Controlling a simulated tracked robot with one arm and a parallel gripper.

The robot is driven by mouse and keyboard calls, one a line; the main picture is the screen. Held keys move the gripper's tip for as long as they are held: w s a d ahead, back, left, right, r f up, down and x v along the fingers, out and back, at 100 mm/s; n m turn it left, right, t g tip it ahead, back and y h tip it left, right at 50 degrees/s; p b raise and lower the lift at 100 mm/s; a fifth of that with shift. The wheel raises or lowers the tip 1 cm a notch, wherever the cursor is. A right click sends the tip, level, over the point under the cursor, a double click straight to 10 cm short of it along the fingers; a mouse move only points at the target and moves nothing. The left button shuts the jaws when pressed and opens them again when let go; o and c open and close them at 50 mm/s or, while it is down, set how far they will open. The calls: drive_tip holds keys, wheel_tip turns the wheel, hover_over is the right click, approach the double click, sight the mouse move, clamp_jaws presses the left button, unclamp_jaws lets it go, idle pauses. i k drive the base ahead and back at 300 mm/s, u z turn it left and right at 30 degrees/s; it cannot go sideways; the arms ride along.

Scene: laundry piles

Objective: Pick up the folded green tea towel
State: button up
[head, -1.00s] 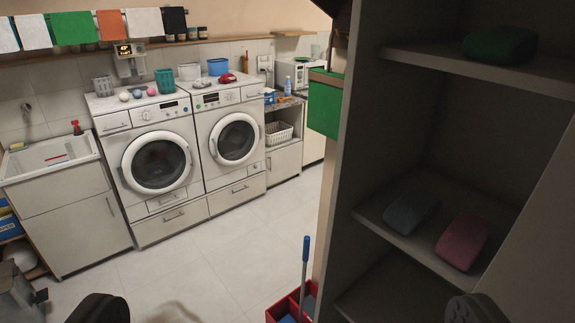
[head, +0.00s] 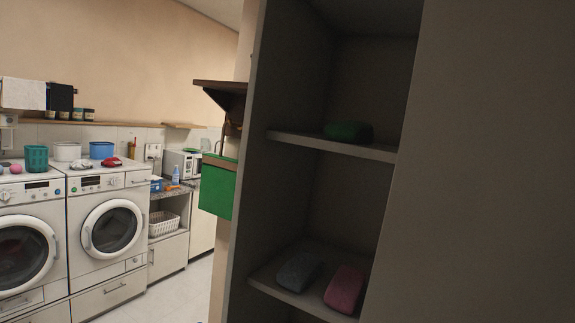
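A folded green towel (head: 348,131) lies on the upper shelf (head: 335,147) of an open cupboard, near the middle of the head view. A folded grey cloth (head: 298,269) and a folded pink cloth (head: 344,289) lie side by side on the shelf below. My gripper is out of the picture.
The cupboard's broad grey side panel (head: 480,170) fills the right of the view. A flat green thing (head: 217,187) hangs at the cupboard's left. Two white washing machines (head: 110,230) stand at the left. Some pale floor (head: 196,290) shows between.

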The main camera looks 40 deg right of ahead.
sight(350, 132)
drive_tip(key=u, duration=0.1)
drive_tip(key=k, duration=0.65)
drive_tip(key=u, duration=0.1)
drive_tip(key=i, duration=1.8)
drive_tip(key=z, duration=0.8)
